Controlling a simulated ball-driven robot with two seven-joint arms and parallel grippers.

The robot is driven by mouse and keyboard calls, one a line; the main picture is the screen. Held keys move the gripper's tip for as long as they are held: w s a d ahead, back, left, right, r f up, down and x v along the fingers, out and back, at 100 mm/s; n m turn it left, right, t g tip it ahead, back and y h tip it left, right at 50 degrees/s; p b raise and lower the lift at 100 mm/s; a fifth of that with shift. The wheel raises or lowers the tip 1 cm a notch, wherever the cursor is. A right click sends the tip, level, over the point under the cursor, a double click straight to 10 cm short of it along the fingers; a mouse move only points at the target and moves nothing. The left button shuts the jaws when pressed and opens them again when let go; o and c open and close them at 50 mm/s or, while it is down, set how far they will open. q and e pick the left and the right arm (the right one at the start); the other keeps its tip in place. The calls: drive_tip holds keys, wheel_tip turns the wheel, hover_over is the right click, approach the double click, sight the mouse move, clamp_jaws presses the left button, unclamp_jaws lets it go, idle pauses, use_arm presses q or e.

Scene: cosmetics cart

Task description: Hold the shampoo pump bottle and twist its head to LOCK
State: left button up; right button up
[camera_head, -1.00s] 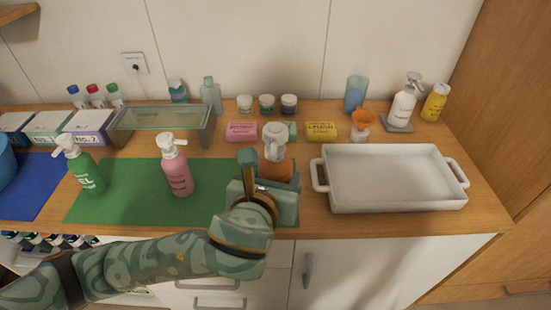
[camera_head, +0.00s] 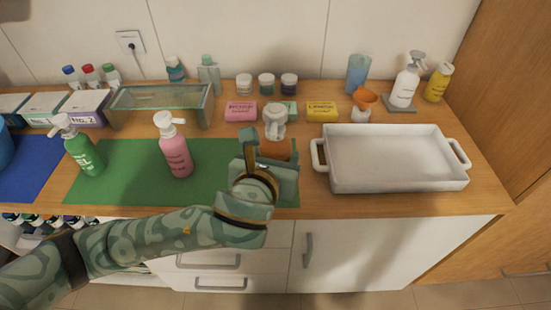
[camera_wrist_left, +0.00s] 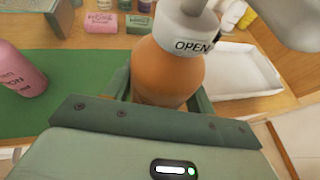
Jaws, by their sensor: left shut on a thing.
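An orange pump bottle (camera_head: 280,150) with a white pump head (camera_head: 275,122) stands upright at the right end of the green mat. It is large in the left wrist view (camera_wrist_left: 165,72), where its white collar (camera_wrist_left: 190,42) reads OPEN. My left gripper (camera_head: 268,158) is shut around the bottle's body, below the collar. The gripper and wrist hide the lower part of the bottle in the head view. The pale grey part at the upper right of the left wrist view seems to be the pump's spout. My right gripper is not in view.
A pink pump bottle (camera_head: 176,157) and a green pump bottle (camera_head: 84,155) stand on the green mat (camera_head: 130,185) to the left. A white tray (camera_head: 320,178) stands close on the right. Soap boxes and jars are behind. Bare mat lies between the pink bottle and my gripper.

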use_arm(q)
drive_tip(key=w+f+b, duration=0.1)
drive_tip(key=w+f, duration=0.2)
drive_tip(key=w+f+b, duration=0.2)
drive_tip(key=w+f, duration=0.1)
drive_tip(key=w, duration=0.1)
drive_tip(key=w+f+b, duration=0.2)
drive_tip(key=w+f, duration=0.1)
drive_tip(key=w, duration=0.1)
drive_tip(key=shift+f, duration=0.35)
drive_tip(key=shift+f, duration=0.3)
idle(0.7)
